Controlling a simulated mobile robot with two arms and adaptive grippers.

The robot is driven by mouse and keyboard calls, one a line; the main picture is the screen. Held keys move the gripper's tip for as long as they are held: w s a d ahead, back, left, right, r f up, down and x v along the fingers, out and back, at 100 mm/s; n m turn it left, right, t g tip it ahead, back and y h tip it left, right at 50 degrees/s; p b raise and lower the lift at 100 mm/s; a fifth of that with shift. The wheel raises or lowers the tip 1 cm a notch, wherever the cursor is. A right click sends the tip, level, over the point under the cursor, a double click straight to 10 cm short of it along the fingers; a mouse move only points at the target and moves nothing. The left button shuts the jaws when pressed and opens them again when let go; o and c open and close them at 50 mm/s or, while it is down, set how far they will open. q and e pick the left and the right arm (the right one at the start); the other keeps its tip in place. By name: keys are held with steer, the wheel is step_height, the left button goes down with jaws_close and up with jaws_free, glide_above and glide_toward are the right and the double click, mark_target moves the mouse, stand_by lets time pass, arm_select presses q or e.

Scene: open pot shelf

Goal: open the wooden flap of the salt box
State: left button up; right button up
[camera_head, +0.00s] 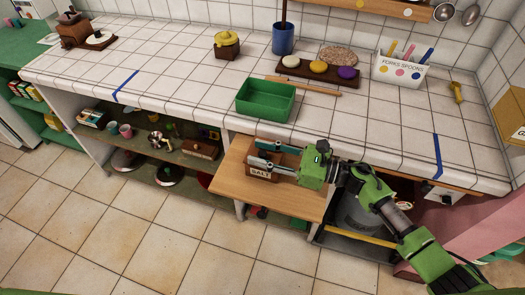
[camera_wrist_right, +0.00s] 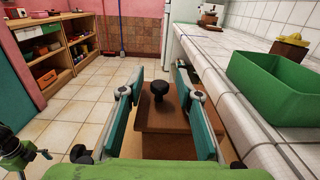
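The salt box (camera_head: 260,174) is a small wooden box with a SALT label, standing on a pulled-out wooden board. Its wooden flap (camera_wrist_right: 150,122) with a dark round knob (camera_wrist_right: 158,89) shows in the right wrist view and looks closed. My right gripper (camera_head: 256,153) is open, reaching in from the right over the box and hiding part of its top. In the wrist view its two teal-padded fingers (camera_wrist_right: 159,82) are spread to either side of the knob, with gaps on both sides. The fingers of my left gripper do not show.
The wooden board (camera_head: 291,200) juts out below the tiled counter (camera_head: 180,85). A green tray (camera_head: 266,112) sits near the counter edge just behind the box. Shelves with cups and pans (camera_head: 158,141) lie to the left. The floor in front is clear.

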jaws_close()
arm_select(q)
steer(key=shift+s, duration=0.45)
